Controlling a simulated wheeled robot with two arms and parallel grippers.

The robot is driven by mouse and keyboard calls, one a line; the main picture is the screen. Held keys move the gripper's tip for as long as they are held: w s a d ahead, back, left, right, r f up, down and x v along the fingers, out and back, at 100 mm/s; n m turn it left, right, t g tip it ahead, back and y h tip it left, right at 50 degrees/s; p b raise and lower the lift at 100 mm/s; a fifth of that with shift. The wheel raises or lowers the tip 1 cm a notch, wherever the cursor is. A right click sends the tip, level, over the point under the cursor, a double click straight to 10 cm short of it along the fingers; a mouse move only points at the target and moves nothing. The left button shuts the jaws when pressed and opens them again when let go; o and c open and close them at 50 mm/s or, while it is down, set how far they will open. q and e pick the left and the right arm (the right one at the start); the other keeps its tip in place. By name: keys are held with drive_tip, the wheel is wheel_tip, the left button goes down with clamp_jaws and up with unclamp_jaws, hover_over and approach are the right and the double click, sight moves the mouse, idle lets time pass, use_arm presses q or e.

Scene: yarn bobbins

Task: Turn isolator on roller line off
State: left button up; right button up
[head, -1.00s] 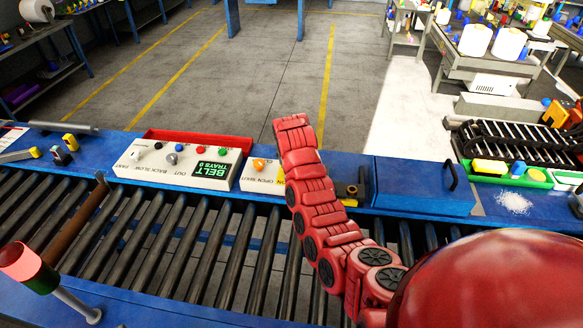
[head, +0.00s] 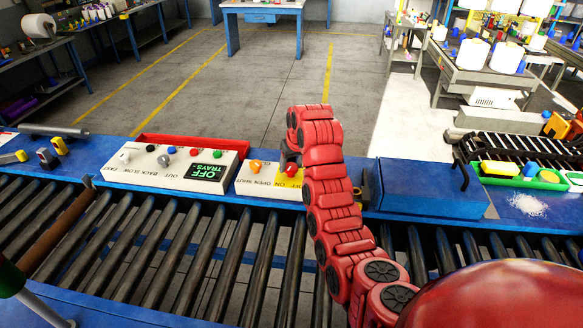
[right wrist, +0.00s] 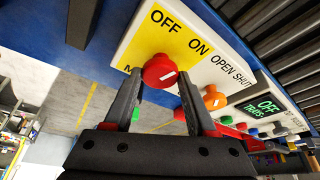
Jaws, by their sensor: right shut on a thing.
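The isolator is a red knob (head: 291,170) with a white mark, on a yellow plate lettered OFF and ON. It shows large in the right wrist view (right wrist: 158,68); I cannot tell for sure which word its mark points to. My right gripper (right wrist: 160,80) is shut on the knob, one finger on each side. In the head view my red right arm reaches over the rollers to the panel and partly hides the plate. The display (head: 208,173) on the white control box reads OFF, TRAYS in green. My left gripper is not in view.
An orange knob (head: 256,167) sits left of the isolator. A blue box (head: 425,187) stands to its right. The white control box (head: 150,180) has several coloured knobs. Rollers (head: 170,260) run along the front. A red tray (head: 190,140) lies behind.

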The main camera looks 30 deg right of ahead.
sight(291, 166)
drive_tip(key=o, duration=1.4)
drive_tip(key=shift+s+r, duration=0.1)
drive_tip(key=shift+r, duration=0.15)
drive_tip(key=v, duration=0.2)
drive_tip(key=shift+r, duration=0.45)
drive_tip(key=shift+p+v, duration=1.6)
drive_tip(key=shift+v, duration=5.35)
